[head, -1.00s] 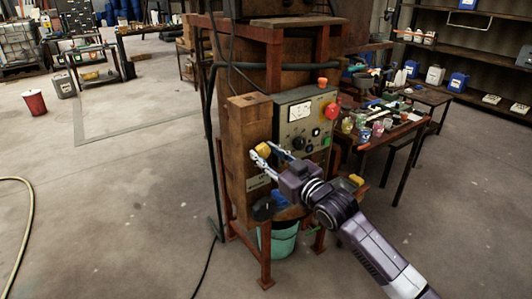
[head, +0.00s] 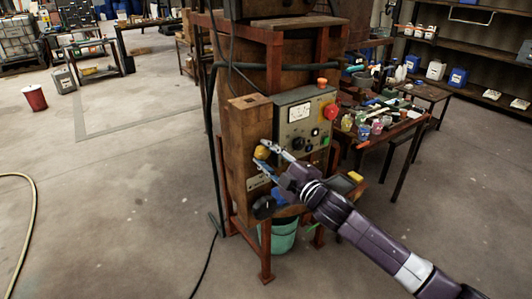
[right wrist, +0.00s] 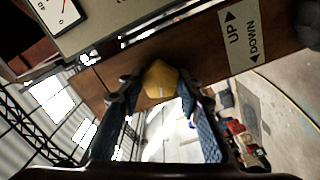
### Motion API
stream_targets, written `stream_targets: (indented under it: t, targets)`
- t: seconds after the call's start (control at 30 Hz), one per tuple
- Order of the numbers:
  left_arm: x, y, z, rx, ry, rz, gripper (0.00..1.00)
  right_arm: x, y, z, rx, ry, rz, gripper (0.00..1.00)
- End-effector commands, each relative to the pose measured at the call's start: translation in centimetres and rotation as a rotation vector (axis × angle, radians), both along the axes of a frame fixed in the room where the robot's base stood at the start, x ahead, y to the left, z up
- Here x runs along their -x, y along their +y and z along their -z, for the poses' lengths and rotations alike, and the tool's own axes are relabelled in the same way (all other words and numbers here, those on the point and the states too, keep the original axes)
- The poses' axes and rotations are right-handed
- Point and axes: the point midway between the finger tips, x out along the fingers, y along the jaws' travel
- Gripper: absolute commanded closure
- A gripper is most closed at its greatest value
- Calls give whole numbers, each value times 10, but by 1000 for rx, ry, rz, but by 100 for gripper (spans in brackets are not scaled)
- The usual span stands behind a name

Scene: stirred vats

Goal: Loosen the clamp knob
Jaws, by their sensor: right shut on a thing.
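The clamp knob is a faceted yellow knob (head: 261,152) on the side of the brown wooden column (head: 240,150). It also shows in the right wrist view (right wrist: 160,80), between my two fingertips, in front of the wood. My right gripper (head: 263,155) is shut on this knob, with one finger on each side. Its fingers show in the right wrist view (right wrist: 158,90) too. Beside the knob there is a label (right wrist: 242,35) with "UP" and "DOWN" and arrows. My left gripper is not in view.
A grey control panel (head: 304,119) with a dial, a red button (head: 332,111) and small knobs sits just right of the column. A green bucket (head: 283,237) stands below. A table (head: 385,135) with cups is to the right. The floor at left is mostly clear.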

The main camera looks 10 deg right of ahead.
Motion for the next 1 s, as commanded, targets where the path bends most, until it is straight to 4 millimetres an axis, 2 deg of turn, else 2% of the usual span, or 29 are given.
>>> stream_targets:
  t: [0.6, 1.0]
  targets:
    - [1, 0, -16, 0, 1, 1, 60, 0, 0, 0, 528, -216, -1, 92]
    - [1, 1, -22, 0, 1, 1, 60, 0, 0, 1, 740, -303, -1, 92]
